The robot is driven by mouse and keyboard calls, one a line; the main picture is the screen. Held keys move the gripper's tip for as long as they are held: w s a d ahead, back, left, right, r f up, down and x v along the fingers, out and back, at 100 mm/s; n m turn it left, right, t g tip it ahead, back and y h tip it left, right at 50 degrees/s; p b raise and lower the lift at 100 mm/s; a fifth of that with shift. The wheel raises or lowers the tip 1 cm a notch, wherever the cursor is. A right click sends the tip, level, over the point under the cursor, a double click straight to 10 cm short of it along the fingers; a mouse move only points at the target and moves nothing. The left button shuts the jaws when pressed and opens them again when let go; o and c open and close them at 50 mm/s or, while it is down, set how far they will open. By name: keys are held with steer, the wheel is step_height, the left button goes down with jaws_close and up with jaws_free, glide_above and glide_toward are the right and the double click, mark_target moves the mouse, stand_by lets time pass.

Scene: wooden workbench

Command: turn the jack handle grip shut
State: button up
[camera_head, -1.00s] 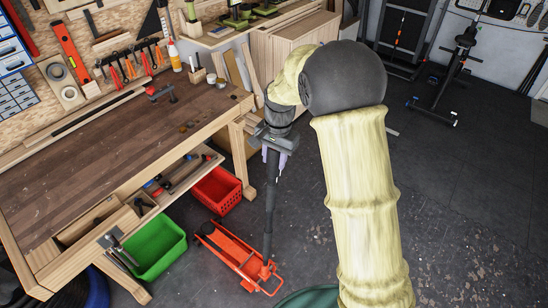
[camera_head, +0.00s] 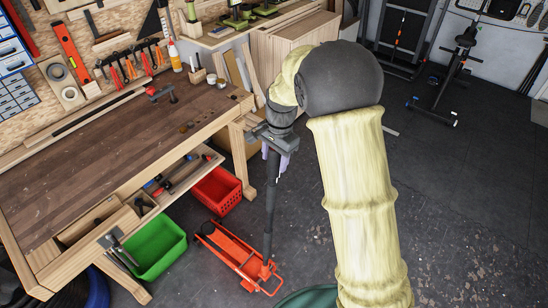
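The orange floor jack (camera_head: 232,252) lies on the dark floor to the right of the green bin. Its black handle (camera_head: 270,205) stands nearly upright from the jack's front end. My gripper (camera_head: 273,146) is at the top of this handle, with its grey body above and purplish fingers around or beside the grip. The fingertips are small and partly hidden by the gripper body. I cannot tell whether they are closed on the grip.
The wooden workbench (camera_head: 110,150) stands to the left with an open drawer of tools (camera_head: 165,185). A green bin (camera_head: 158,247) and a red crate (camera_head: 217,190) sit under its edge. A dark green round thing (camera_head: 310,297) is at the bottom edge.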

steer(key=shift+o, duration=0.6)
step_height(320, 180, up, 17)
steer(key=d+b, duration=0.1)
steer(key=b, duration=0.2)
steer(key=shift+d+r+b, duration=0.15)
steer(key=shift+d+b, duration=0.1)
steer(key=shift+b, duration=0.15)
steer(key=shift+d, duration=0.1)
steer(key=s+d+f+n+t+b, duration=0.1)
steer(key=s+d+f+n, duration=0.3)
steer(key=s+d+f, duration=0.3)
steer(key=s+d+f+n+t+h+b, duration=0.1)
steer(key=s+d+f+n, duration=0.3)
steer(key=s+f, duration=0.8)
steer(key=d+f, duration=0.1)
steer(key=d, duration=0.1)
steer(key=shift+d+t+b, duration=0.35)
steer(key=shift+d+t, duration=0.05)
